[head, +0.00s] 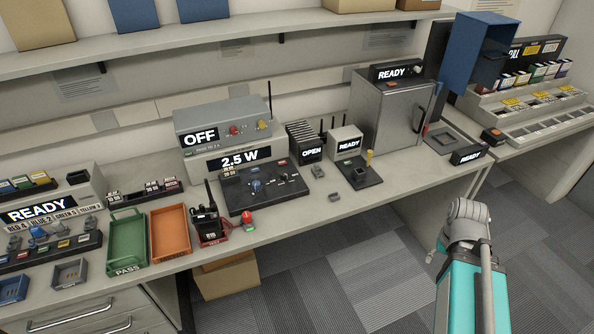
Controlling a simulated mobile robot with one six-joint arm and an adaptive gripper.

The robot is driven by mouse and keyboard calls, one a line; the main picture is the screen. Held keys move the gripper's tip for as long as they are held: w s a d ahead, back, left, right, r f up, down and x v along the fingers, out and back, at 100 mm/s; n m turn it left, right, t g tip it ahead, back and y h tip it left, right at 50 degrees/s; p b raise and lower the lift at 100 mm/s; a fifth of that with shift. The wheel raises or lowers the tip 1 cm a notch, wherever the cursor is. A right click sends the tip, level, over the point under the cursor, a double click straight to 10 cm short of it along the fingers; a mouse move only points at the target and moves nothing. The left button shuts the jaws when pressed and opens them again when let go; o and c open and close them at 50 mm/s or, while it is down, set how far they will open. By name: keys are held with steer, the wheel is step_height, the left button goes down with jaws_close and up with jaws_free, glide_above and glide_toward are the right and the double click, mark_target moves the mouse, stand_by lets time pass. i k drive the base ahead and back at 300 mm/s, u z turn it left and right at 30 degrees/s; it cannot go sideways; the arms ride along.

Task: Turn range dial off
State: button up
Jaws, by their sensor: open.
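A grey box with an OFF display (201,137) stands at the back of the bench. Labels are too small to tell which knob is the range dial, and the knob pointers cannot be read. My arm stands at the lower right, apart from the bench; my gripper is not in view.
Green (127,240) and orange (170,232) trays, a handheld radio (208,224) and a red button (247,217) line the front edge. A grey cabinet (391,115) and blue box (474,48) stand right. A shelf (220,32) runs above.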

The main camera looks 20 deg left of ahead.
mark_target(284, 174)
steer(key=z, duration=0.35)
steer(key=k, duration=0.9)
steer(key=u, duration=1.2)
steer(key=i, duration=0.85)
steer(key=u, duration=0.05)
